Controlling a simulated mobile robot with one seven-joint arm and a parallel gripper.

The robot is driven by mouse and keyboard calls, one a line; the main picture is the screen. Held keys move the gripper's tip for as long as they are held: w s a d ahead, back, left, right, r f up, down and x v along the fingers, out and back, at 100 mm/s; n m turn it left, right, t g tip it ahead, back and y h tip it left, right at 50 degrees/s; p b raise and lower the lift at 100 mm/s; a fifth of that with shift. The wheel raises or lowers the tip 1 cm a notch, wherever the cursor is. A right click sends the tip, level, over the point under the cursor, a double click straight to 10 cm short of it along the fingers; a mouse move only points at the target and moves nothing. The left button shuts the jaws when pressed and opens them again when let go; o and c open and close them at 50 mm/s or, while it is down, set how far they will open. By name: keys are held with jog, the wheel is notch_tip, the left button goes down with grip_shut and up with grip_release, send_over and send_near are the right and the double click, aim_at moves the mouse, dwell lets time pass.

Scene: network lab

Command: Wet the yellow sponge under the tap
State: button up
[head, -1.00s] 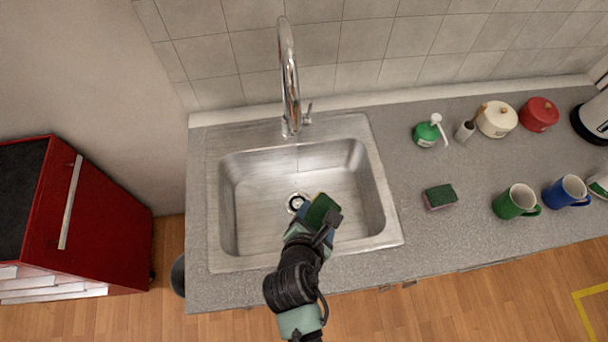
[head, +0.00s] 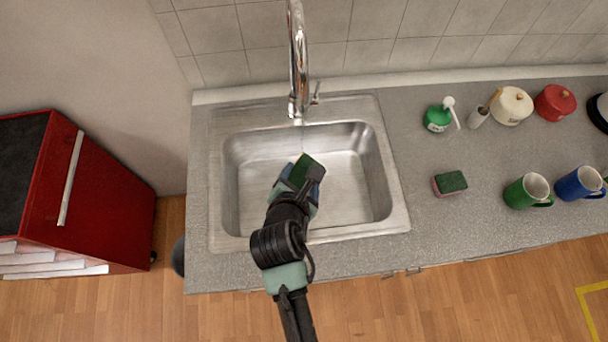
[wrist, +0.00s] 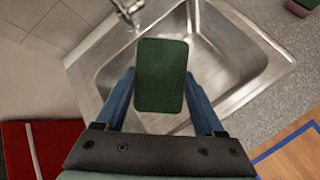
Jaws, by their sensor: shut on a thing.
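The held sponge (head: 309,166) shows a dark green scouring face on top; hardly any of its yellow side shows now. My gripper (head: 300,182) is shut on it and holds it over the sink basin (head: 350,195). In the wrist view the green face (wrist: 161,75) lies between my two blue fingers. The chrome tap (head: 298,60) stands at the back of the sink, beyond the sponge, its top cut off in the head view. A faint thin line shows between tap and sponge; I cannot tell if it is water.
A second sponge (head: 450,182), pink with a green top, lies on the counter right of the sink. A red cabinet (head: 95,210) stands at left.

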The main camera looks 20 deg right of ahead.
aim_at(295, 168)
jog(key=w, duration=0.1)
jog(key=w+b, duration=0.1)
jog(key=w+f+b, duration=0.1)
jog(key=shift+w+d, duration=0.25)
jog(key=shift+d, duration=0.1)
jog(key=shift+w+r, duration=0.1)
jog(key=shift+w, duration=0.3)
jog(key=shift+w+d+f+b, duration=0.15)
jog(key=shift+w+f, duration=0.05)
jog(key=shift+w, duration=0.6)
jog(key=shift+w+d+f+b, duration=0.15)
jog(key=shift+w, duration=0.6)
jog(key=shift+s+a+r+p, duration=0.1)
jog(key=shift+s+a+p, duration=0.05)
jog(key=shift+s+p, duration=0.5)
jog(key=shift+s+a+r+p, duration=0.1)
jog(key=shift+s+p, duration=0.3)
jog(key=shift+s, duration=0.35)
jog(key=shift+s+a+f+p, duration=0.1)
jog(key=shift+s+a+p, duration=0.15)
jog(key=shift+s+p, duration=0.75)
jog(key=shift+s+a+f+p, duration=0.1)
jog(key=shift+s+a+p, duration=0.15)
jog(key=shift+s, duration=1.3)
jog(key=shift+r, duration=0.1)
